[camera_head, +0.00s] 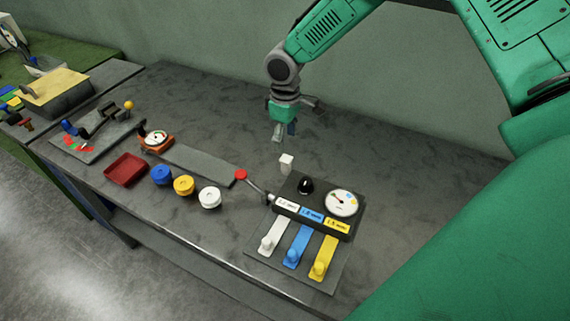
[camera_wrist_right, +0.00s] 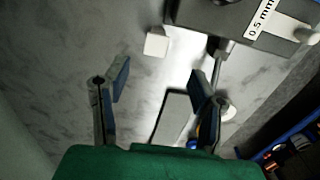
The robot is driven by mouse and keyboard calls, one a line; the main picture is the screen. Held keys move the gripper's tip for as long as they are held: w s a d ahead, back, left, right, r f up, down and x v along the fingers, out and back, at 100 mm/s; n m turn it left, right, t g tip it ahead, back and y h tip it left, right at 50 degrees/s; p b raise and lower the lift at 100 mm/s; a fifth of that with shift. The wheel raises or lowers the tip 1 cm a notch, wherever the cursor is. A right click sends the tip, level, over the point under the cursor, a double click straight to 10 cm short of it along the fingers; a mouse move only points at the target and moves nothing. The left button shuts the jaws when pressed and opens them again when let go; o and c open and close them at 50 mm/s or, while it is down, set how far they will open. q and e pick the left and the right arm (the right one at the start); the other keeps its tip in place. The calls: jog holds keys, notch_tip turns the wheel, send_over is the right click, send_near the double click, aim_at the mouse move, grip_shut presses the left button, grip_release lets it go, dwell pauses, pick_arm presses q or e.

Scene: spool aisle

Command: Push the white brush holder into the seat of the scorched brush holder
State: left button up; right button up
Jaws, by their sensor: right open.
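A small white block (camera_head: 286,163), which looks like the white brush holder, stands at the far left corner of the dark device (camera_head: 320,201) with the dial. In the right wrist view the white block (camera_wrist_right: 156,43) is close beside the device's dark edge (camera_wrist_right: 190,12). A black rounded knob (camera_head: 305,186) sits on the device; I cannot tell whether it is the scorched brush holder, and no seat is clear. My right gripper (camera_head: 286,132) is open and empty above and behind the white block. It also shows in the wrist view (camera_wrist_right: 158,75), fingers apart. My left gripper is out of view.
Blue, yellow and white spools (camera_head: 183,185), a red tray (camera_head: 126,169) and a grey strip (camera_head: 198,163) lie left. The bench behind the device is clear up to the wall.

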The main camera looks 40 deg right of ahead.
aim_at(287, 157)
notch_tip(287, 157, down, 3)
jog(key=shift+a+r, duration=0.1)
jog(key=shift+r, duration=0.05)
jog(key=shift+d+f, duration=0.3)
jog(key=shift+f, duration=0.25)
jog(key=f, duration=0.3)
jog(key=f+p, duration=0.1)
jog(key=shift+w+d+f, duration=0.15)
jog(key=shift+d, duration=0.15)
jog(key=shift+a+f, duration=0.15)
jog(key=shift+f, duration=0.2)
jog(key=shift+a, duration=0.35)
jog(key=c, duration=1.2)
jog(key=shift+d, duration=0.45)
